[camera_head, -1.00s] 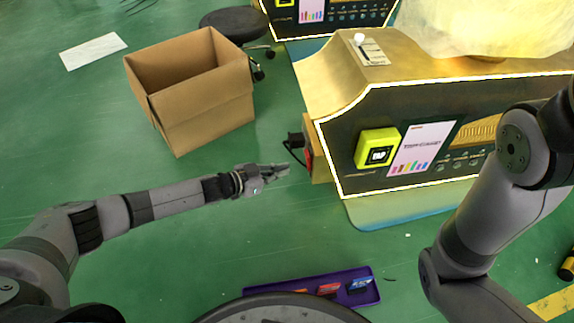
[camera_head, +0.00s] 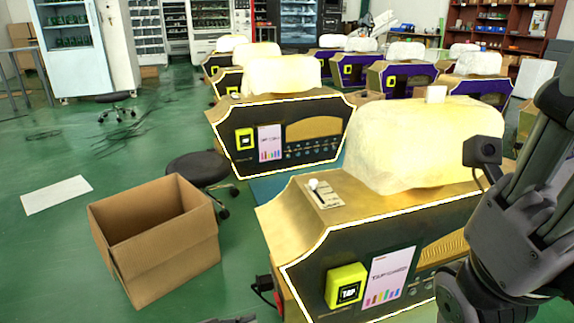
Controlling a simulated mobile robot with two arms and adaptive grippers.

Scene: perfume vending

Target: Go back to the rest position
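The nearest perfume vending machine (camera_head: 300,225) stands at the lower right, gold with a dark front, a glowing white outline and a yellow TAP box (camera_head: 346,287). My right arm is raised in front of its right end. A small black camera sits on that arm. The dark end of the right gripper (camera_head: 557,110) is at the right edge, with its fingertips not clearly seen. Only a small dark piece of what appears to be my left gripper (camera_head: 235,319) shows at the bottom edge, left of the machine. Its fingers are cut off. No held object shows.
An open, empty cardboard box (camera_head: 160,245) stands on the green floor at the lower left. A black stool (camera_head: 198,168) is behind it. More machines (camera_head: 280,130) stand in rows behind. A white sheet (camera_head: 56,194) lies on clear floor at the left.

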